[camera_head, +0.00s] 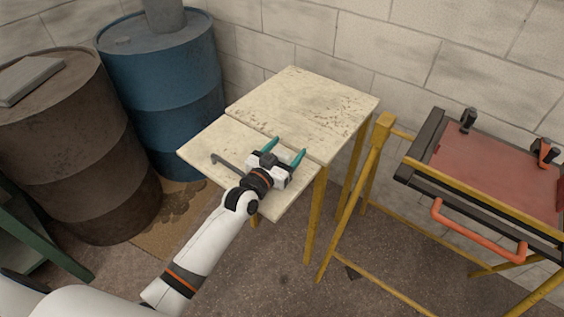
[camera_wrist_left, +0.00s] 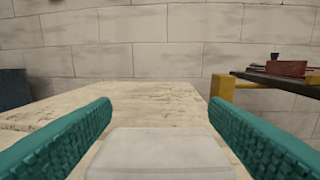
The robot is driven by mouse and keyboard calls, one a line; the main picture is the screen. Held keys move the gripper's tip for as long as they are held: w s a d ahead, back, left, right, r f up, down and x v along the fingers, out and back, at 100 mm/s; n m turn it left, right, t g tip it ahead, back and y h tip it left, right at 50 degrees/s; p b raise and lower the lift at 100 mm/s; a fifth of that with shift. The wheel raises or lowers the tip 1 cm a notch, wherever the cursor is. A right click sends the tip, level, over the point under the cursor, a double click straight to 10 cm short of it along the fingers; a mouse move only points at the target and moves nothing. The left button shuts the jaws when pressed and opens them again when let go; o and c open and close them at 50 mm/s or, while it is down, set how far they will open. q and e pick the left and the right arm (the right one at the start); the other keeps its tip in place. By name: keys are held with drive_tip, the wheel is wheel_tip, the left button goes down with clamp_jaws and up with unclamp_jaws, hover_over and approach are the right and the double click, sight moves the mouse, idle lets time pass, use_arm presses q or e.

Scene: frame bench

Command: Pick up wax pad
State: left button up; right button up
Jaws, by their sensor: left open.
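I cannot pick out the wax pad with certainty. My left gripper (camera_head: 286,147) is over the pale, speckled table (camera_head: 305,95), with its two teal fingers spread apart. In the left wrist view my left gripper (camera_wrist_left: 159,125) shows one finger at each side. A pale, smooth, round-edged block (camera_wrist_left: 160,155) shows low between them; I cannot tell whether it is the pad or part of my gripper. A grey hooked bar (camera_head: 232,165) lies on the near part of the tabletop, left of the gripper. My right gripper is not in view.
A yellow-legged stand at the right carries a reddish panel (camera_head: 490,168) with dark clamps and an orange handle (camera_head: 475,232). A brown drum (camera_head: 75,150) with a grey slab (camera_head: 28,80) on top and a blue drum (camera_head: 165,75) stand left. The far tabletop looks clear.

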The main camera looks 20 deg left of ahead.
use_arm(q)
drive_tip(key=c, duration=1.1)
drive_tip(key=shift+r, duration=0.15)
